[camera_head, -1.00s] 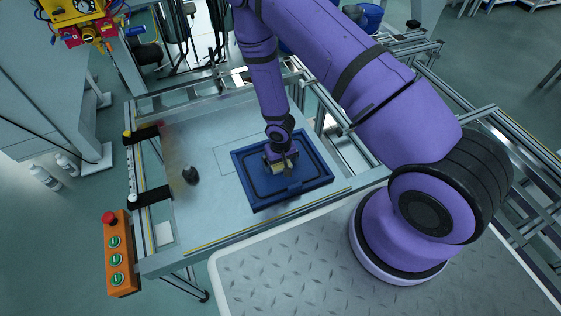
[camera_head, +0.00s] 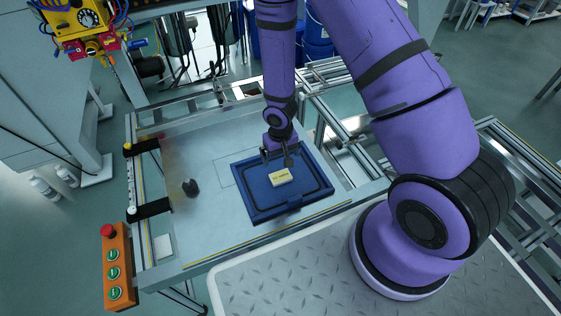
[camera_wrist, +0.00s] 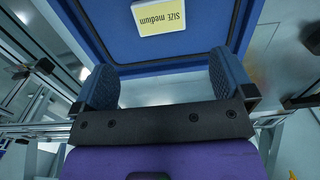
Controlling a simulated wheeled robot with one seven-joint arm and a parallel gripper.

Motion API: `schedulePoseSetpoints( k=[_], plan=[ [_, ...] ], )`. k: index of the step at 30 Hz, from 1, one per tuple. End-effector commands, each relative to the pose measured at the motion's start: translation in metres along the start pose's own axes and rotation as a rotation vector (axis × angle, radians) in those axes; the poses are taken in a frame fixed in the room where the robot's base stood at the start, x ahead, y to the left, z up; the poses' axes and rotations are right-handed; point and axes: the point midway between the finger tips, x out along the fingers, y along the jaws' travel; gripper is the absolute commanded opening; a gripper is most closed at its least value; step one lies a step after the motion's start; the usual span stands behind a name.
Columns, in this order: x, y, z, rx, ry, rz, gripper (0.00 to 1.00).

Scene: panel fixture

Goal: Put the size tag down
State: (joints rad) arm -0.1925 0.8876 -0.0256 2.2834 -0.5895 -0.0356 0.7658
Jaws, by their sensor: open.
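The size tag (camera_head: 281,177) is a small pale-yellow block lying on the blue tray (camera_head: 253,207). In the wrist view the tag (camera_wrist: 159,17) reads "SIZE medium", upside down, and sits beyond the fingers, apart from them. My gripper (camera_head: 277,162) is above the far part of the tray, behind the tag in the head view. Its two dark padded fingers (camera_wrist: 163,82) are spread wide with nothing between them.
The tray rests on a grey panel table (camera_head: 210,222). A small dark knob-like object (camera_head: 190,187) stands left of the tray. Black clamps (camera_head: 150,209) line the left edge, near an orange button box (camera_head: 116,268). The table left of the tray is mostly clear.

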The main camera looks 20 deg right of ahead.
Motion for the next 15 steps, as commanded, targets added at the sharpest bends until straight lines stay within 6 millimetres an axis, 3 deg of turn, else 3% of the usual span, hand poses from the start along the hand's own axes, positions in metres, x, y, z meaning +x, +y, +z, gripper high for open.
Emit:
schedulePoseSetpoints(
  k=[11, 15],
  plan=[
    [-0.014, 0.000, -0.001, 0.000, 0.002, 0.001, 1.00],
    [-0.034, 0.004, -0.008, 0.001, 0.025, 0.011, 1.00]
  ],
)
